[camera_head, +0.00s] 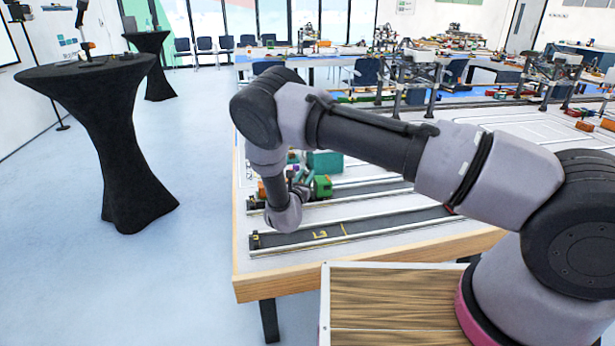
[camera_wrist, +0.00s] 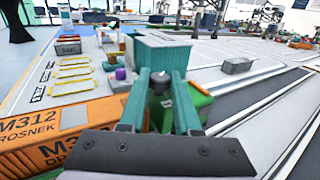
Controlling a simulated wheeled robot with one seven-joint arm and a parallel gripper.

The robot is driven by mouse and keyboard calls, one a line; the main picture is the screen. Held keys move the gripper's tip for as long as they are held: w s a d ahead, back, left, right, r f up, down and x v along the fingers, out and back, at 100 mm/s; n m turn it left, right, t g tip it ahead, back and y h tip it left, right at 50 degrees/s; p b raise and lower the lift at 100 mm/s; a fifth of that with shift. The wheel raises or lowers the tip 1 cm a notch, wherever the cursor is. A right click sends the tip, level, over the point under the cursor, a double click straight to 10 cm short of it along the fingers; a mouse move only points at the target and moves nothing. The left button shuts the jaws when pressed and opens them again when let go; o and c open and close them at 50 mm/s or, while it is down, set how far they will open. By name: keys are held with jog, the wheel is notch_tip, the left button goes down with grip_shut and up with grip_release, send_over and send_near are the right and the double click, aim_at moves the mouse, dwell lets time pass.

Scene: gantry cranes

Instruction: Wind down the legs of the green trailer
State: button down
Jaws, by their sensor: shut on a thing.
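The green trailer (camera_wrist: 197,104) shows in part in the wrist view, behind and below my fingers. It also shows as a small green body (camera_head: 322,187) in the head view. My gripper (camera_wrist: 161,76) has two teal fingers on either side of a small dark grey knob (camera_wrist: 160,84), and is shut on it. The knob stands at the trailer; what it joins below is hidden by my fingers and palm. The trailer's legs cannot be made out. In the head view my forearm and wrist hide most of the gripper.
A teal box (camera_wrist: 157,52) stands just beyond the fingers. An orange container (camera_wrist: 40,138) marked M312 lies close on the left. A purple ball (camera_wrist: 120,74) sits left of the fingers. A grey block (camera_wrist: 238,65) and clear pale lanes lie to the right.

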jog(key=m+g+h, duration=0.1)
jog(key=m+h, duration=0.1)
jog(key=m+g+h, duration=0.1)
jog(key=h, duration=0.2)
jog(key=shift+w+a+m, duration=0.1)
jog(key=shift+w+m, duration=0.1)
jog(key=shift+m, duration=0.2)
jog(key=shift+a+m+g+h, duration=0.15)
jog(key=shift+m+g+h, duration=0.65)
jog(key=shift+h, duration=0.25)
jog(key=shift+a+m+g+h, duration=0.1)
jog(key=shift+m+g+h, duration=0.6)
jog(key=shift+g+h, duration=0.3)
jog(key=shift+w, duration=0.1)
jog(key=c, duration=0.6)
grip_release()
jog(key=shift+a, duration=0.1)
jog(key=v, duration=1)
jog(key=shift+s+a, duration=0.25)
